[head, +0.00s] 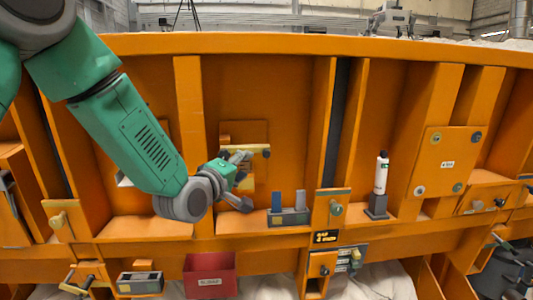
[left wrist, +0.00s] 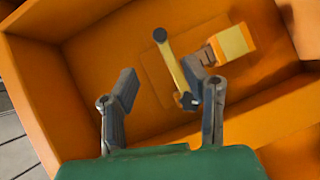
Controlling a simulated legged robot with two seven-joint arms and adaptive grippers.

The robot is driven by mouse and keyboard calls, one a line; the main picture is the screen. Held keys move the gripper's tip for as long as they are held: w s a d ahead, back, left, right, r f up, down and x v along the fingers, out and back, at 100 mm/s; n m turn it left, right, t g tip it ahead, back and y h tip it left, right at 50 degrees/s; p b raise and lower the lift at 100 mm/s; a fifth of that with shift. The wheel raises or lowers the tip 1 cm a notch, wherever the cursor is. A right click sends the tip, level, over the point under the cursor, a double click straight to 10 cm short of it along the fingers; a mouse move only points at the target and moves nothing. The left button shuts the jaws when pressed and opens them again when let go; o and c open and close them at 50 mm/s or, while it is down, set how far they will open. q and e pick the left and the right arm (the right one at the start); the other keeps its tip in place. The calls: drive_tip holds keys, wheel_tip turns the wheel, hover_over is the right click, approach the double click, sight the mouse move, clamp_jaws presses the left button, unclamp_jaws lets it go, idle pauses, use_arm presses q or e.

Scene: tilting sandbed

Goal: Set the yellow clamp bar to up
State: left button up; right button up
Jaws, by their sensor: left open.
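The yellow clamp bar (head: 255,148) is on an orange plate on the back wall of the sandbed bay. In the head view it looks about level, with a dark knob at its right end, and my fingers partly hide it. In the left wrist view the bar (left wrist: 175,65) runs slantwise between a dark round end and a grey end near my right-hand finger. A yellow block (left wrist: 235,41) is beside it. My left gripper (head: 246,180) is open in front of the plate. Its two fingers (left wrist: 165,88) stand apart with nothing held. Whether a finger touches the bar I cannot tell.
A grey holder with blue and grey blocks (head: 289,216) stands on the ledge to the right. A white bottle (head: 381,175) stands farther right. A red bin (head: 210,276) hangs below. Orange upright ribs (head: 188,110) flank the bay.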

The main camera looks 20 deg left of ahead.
sight(265, 155)
use_arm(q)
drive_tip(key=w, duration=1.3)
drive_tip(key=shift+d+f+p, duration=0.15)
drive_tip(key=shift+d+p, duration=0.05)
drive_tip(key=shift+p, duration=0.15)
clamp_jaws()
